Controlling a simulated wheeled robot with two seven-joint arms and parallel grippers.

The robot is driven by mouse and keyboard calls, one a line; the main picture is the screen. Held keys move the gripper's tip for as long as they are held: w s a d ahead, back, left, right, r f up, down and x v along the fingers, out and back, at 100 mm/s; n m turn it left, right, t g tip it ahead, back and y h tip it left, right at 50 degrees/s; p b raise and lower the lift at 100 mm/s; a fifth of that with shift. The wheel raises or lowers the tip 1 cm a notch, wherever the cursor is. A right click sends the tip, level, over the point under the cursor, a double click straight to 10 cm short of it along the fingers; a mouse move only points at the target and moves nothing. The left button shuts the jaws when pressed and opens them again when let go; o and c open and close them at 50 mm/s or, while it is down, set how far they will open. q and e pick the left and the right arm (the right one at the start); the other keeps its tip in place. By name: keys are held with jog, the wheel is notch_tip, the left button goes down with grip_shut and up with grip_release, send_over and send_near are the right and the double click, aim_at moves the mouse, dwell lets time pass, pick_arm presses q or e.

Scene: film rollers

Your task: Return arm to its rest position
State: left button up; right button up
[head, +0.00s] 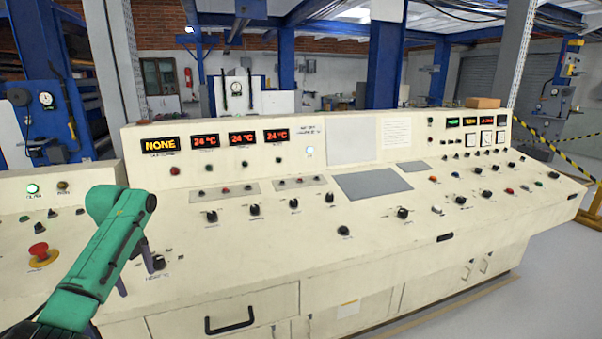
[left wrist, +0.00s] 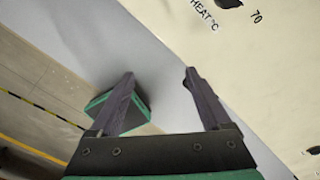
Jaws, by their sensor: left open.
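My left arm is green and comes in from the lower left in the head view, bent in front of the cream control console (head: 330,240). My left gripper (head: 134,268) is partly hidden behind the arm there, near a black knob (head: 158,262) on the console. In the left wrist view the left gripper (left wrist: 159,73) has its two dark fingers apart with nothing between them. The console's edge (left wrist: 215,75) lies beyond the right finger, with a "HEAT °C" label and a black knob at the top. My right gripper is in neither view.
A red emergency button (head: 39,251) on a yellow base stands left of the arm. The console carries many knobs, lit displays (head: 205,140) and drawers with black handles (head: 229,321). Grey floor (head: 560,270) is open at the right. Yellow-black tape (head: 560,155) hangs behind it.

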pick_arm(q)
jog(key=s+d+f+n, duration=0.4)
jog(key=s+d+f, duration=0.1)
jog(key=d+f, duration=0.45)
jog(key=s+d+f+n, duration=0.4)
jog(key=s+d+f, duration=0.2)
jog(key=d+f, duration=0.3)
jog(key=s+a+n+t+h, duration=0.1)
jog(key=s+n+t, duration=0.2)
jog(key=s+n, duration=1.15)
jog(key=s+f+m+g, duration=0.1)
jog(key=s+f, duration=0.2)
jog(key=f, duration=0.9)
jog(key=s+f+m+g, duration=0.1)
jog(key=s+f, duration=0.3)
jog(key=f, duration=0.9)
jog(key=s+a+f+g, duration=0.1)
jog(key=s+a+f, duration=0.2)
jog(key=s+f, duration=0.8)
jog(key=s, duration=0.4)
jog(key=shift+a+f, duration=0.15)
jog(key=shift+f, duration=0.15)
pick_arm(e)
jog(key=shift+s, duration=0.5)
pick_arm(q)
jog(key=shift+a, duration=0.1)
